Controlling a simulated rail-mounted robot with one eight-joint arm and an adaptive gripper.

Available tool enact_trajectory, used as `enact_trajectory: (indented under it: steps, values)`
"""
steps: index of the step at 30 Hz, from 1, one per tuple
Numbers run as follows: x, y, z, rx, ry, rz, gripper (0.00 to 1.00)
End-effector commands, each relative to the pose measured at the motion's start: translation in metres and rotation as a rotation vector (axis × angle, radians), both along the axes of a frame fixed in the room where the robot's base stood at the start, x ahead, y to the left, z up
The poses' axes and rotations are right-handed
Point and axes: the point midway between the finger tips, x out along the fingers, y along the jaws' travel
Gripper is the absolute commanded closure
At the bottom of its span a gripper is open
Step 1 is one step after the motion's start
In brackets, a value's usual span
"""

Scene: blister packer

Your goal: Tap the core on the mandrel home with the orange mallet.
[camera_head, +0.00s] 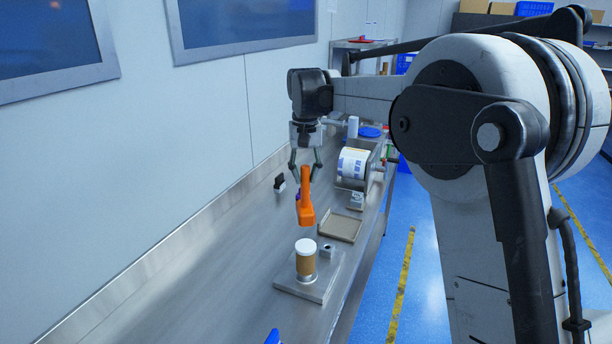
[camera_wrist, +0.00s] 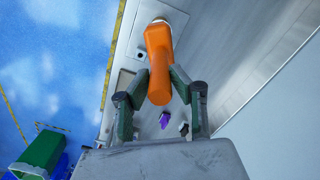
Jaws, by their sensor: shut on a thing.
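The orange mallet (camera_head: 306,208) hangs in my gripper (camera_head: 305,172), which is shut on its upper end; the wider head points down. In the wrist view the mallet (camera_wrist: 158,60) lies between the two fingers of my gripper (camera_wrist: 157,88). The brown core (camera_head: 306,266) stands upright on the mandrel, with a round white top (camera_head: 306,246) above it and a metal ring below. The mallet head is above and beyond the core in the head view, apart from it. In the wrist view the mallet hides most of the core.
The mandrel's metal base plate (camera_head: 324,284) lies on the steel bench (camera_head: 222,265). A shallow tray (camera_head: 341,228) and a label roll (camera_head: 354,164) stand beyond it. A small black item (camera_head: 280,183) is near the wall. A purple item (camera_wrist: 165,120) lies below my gripper.

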Motion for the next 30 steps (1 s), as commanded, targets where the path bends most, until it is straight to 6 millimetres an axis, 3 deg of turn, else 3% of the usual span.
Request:
enact_trajectory:
  steps: [8, 24, 30]
  values:
    - [0.0, 0.0, -0.003, 0.0, 0.0, 0.0, 1.0]
    - [0.0, 0.0, -0.051, 0.0, 0.0, 0.0, 1.0]
    - [0.0, 0.0, -0.055, 0.0, 0.0, 0.0, 1.0]
